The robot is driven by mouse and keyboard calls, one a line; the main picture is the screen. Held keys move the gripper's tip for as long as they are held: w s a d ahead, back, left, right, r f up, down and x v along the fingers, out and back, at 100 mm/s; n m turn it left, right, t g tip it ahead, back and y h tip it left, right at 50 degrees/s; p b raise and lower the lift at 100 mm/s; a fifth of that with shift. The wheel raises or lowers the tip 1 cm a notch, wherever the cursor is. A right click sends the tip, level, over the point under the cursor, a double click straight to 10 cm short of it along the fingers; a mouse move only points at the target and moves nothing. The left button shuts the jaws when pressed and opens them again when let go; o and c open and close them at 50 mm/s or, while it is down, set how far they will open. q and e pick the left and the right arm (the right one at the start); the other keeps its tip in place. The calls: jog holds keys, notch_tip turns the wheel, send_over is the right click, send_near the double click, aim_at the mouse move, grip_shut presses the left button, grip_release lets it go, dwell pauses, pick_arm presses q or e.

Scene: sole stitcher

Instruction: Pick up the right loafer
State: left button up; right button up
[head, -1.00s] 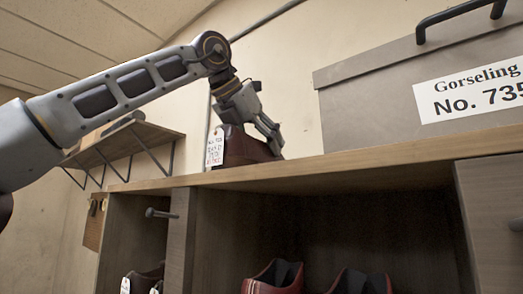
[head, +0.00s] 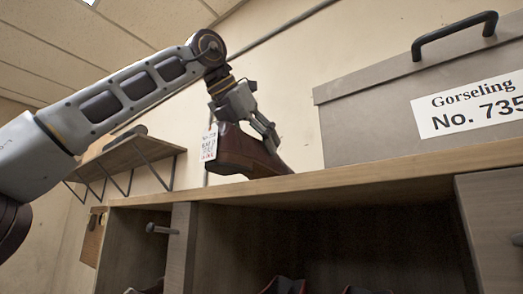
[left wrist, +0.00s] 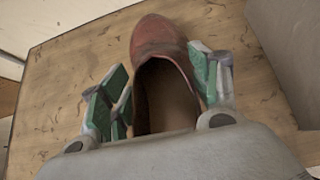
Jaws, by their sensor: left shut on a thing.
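My left gripper (head: 264,127) is shut on this loafer from above. The loafer is tilted, its left end raised clear of the board and its right end low; whether that end touches is unclear. In the left wrist view, the loafer (left wrist: 160,38) has its toe pointing away, its opening between the two green-padded fingers (left wrist: 160,90). Its rear is hidden by the gripper body. My right gripper is not in view.
A large grey box (head: 410,100) labelled Gorseling No. 735 stands to the right on the cabinet top. Red shoes (head: 284,285) show partly in the compartment below. A small wall shelf (head: 125,155) is at the left, and the wall is behind.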

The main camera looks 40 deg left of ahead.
aim_at(211, 132)
pick_arm(q)
jog(key=s, duration=0.5)
jog(key=s+d+b, duration=0.1)
jog(key=s, duration=0.4)
jog(key=s+b, duration=0.1)
jog(key=s, duration=0.5)
jog(key=shift+d, duration=0.4)
